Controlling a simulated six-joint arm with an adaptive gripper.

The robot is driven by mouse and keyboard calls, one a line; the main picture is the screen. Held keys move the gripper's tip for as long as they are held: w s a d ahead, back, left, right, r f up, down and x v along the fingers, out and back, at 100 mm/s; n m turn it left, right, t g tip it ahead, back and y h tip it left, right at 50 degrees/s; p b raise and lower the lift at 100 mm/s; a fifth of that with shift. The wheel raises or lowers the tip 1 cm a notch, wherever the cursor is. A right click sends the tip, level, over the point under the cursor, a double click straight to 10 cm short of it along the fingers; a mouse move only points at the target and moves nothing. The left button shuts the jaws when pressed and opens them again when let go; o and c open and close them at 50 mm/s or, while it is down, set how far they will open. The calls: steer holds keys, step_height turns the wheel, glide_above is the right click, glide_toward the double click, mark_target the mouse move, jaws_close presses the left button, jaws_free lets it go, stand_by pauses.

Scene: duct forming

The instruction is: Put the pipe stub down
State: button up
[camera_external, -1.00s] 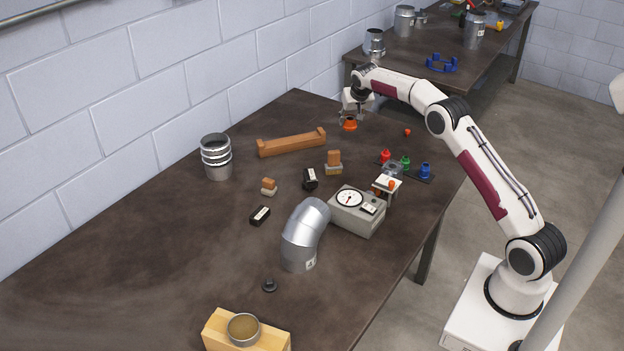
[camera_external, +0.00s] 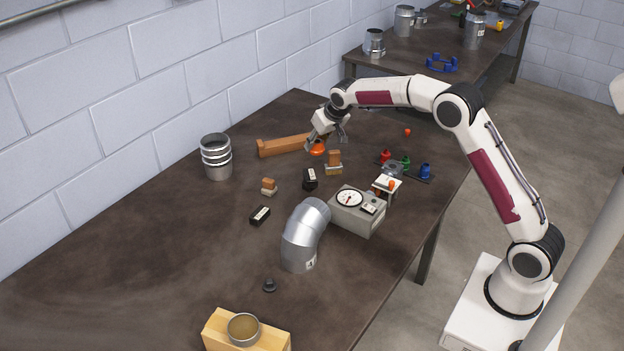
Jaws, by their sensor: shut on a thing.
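My gripper (camera_external: 325,136) is shut on a small orange piece, which I take for the pipe stub (camera_external: 317,149). The stub hangs at the fingertips, tilted, by the right end of the brown wooden channel (camera_external: 282,146). It looks to be a little above the dark table (camera_external: 150,235), but the exact gap cannot be told. The fingers partly cover the stub and the channel's right end.
A ribbed metal duct (camera_external: 216,157), a silver elbow (camera_external: 305,235) and a dial gauge box (camera_external: 357,211) stand around. The table's left front is clear.

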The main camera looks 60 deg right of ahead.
steer(key=s+a+f+n+y, duration=0.1)
steer(key=s+a+n+y, duration=0.1)
steer(key=a+n, duration=0.2)
steer(key=s+a+f+n+y, duration=0.2)
steer(key=s+a+n, duration=0.1)
steer(key=a, duration=0.6)
steer(key=shift+s+f+n+y, duration=0.2)
steer(key=shift+f+n+y, duration=0.1)
steer(key=shift+n, duration=0.6)
steer(key=shift+f, duration=3.1)
steer(key=shift+f, duration=1.85)
steer(key=shift+f, duration=0.15)
